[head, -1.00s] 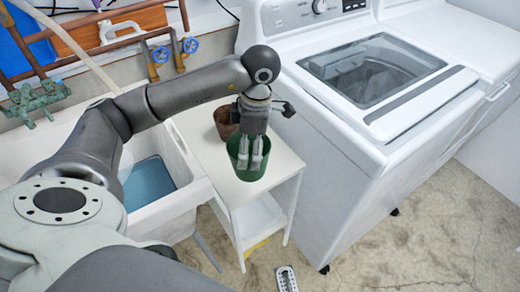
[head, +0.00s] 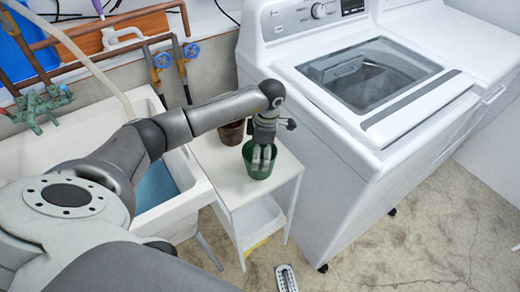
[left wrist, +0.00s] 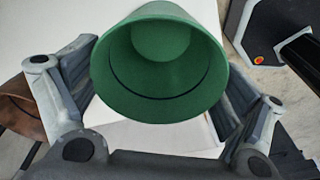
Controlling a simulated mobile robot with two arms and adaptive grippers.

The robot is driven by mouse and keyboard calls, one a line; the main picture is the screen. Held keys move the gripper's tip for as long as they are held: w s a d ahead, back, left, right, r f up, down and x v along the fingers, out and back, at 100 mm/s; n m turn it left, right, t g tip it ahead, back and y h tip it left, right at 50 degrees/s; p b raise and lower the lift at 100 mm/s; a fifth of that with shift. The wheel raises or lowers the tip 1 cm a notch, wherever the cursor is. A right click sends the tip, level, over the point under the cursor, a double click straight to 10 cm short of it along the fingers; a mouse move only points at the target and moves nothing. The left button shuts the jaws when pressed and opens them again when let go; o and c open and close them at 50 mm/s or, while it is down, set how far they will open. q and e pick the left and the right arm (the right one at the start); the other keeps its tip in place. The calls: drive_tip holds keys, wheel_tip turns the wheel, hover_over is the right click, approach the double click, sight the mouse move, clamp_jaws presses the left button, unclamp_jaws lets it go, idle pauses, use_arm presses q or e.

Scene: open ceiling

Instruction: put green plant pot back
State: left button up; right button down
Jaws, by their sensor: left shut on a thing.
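The green plant pot (head: 257,171) is over the small white side table (head: 223,175), near its right side. I cannot tell whether its base touches the tabletop. My left gripper (head: 262,156) reaches down from above, shut on the pot. In the left wrist view the pot (left wrist: 160,62) is between the two fingers, its open mouth facing the camera and its inside empty. My right gripper is not in view.
A brown pot (head: 231,133) stands at the back of the table, partly behind my left arm; it shows in the left wrist view too (left wrist: 22,108). A white washer (head: 345,150) is close on the right, a white sink (head: 200,195) on the left. The table's front is clear.

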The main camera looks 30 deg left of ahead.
use_arm(q)
drive_tip(key=shift+f, duration=0.1)
drive_tip(key=shift+f, duration=0.1)
drive_tip(key=o, duration=0.9)
drive_tip(key=shift+c, duration=0.2)
drive_tip(key=shift+r, duration=0.25)
wheel_tip(320, 180, up, 12)
drive_tip(key=d+b, duration=0.1)
drive_tip(key=b, duration=0.1)
drive_tip(key=shift+w+f, duration=0.15)
drive_tip(key=shift+w, duration=0.25)
drive_tip(key=shift+d, duration=0.1)
